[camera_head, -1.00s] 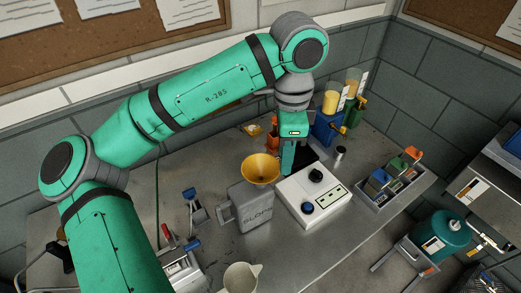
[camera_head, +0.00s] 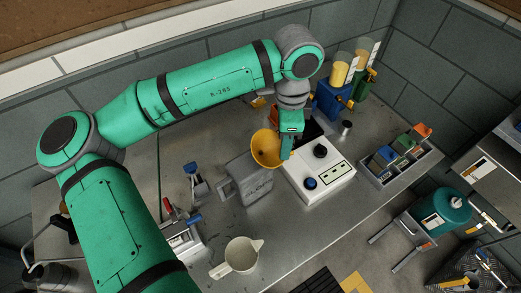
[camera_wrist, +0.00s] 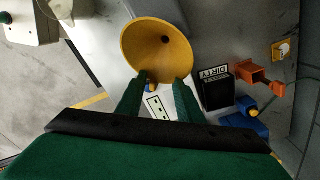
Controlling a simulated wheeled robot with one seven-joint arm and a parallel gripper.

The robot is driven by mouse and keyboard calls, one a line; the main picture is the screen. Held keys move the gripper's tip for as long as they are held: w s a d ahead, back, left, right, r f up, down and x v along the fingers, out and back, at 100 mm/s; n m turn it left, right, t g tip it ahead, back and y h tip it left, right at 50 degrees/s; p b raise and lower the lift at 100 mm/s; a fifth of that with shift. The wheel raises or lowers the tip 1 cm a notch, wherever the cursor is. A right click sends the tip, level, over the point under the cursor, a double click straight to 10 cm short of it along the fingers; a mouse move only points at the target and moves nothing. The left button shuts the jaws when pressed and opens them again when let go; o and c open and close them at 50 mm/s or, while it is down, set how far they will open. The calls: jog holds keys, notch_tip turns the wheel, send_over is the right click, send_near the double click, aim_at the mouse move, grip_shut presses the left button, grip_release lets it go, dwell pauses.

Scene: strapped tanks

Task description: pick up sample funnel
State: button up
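The sample funnel (camera_head: 266,149) is a yellow cone above the grey can (camera_head: 246,182). It is tilted, with its mouth facing my head camera. In the wrist view the funnel (camera_wrist: 157,48) fills the top middle, its mouth towards me and a dark hole inside. My gripper (camera_head: 287,153) is at the funnel's right side in the head view. In the wrist view my gripper's fingers (camera_wrist: 158,86) stand apart at the funnel's lower rim. Their tips meet or overlap the rim, so I cannot tell whether they grip it. The spout is hidden, as is whether it still touches the can.
A white box with knobs (camera_head: 319,175) stands right under my gripper. A cream jug (camera_head: 239,256) is near the front edge. In the wrist view, a black DIRTY bin (camera_wrist: 215,89) stands right.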

jog(key=shift+s+d+f, duration=0.1)
jog(key=shift+f, duration=0.85)
grip_shut()
jog(key=shift+r, duration=0.1)
